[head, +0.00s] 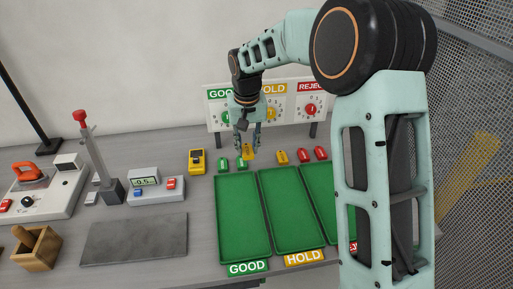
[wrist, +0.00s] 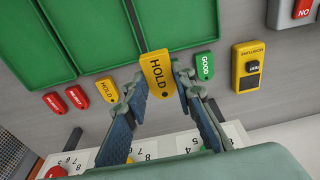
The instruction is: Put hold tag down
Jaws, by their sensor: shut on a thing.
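My gripper (head: 247,143) is shut on a yellow hold tag (head: 248,154), just behind the row of green trays. In the wrist view the held tag (wrist: 157,70) sits between the two fingers (wrist: 159,82), its HOLD lettering facing the camera. It appears close to the tabletop; I cannot tell whether it touches. A second hold tag (head: 282,157) lies on the table to the right in the head view; it also shows in the wrist view (wrist: 107,88). The middle tray (head: 291,245) has a yellow HOLD label (head: 304,258) at its front.
The GOOD tray (head: 243,225) and middle tray look empty. A dial panel (head: 290,103) stands behind. A yellow moisture meter (head: 196,161) is at left.

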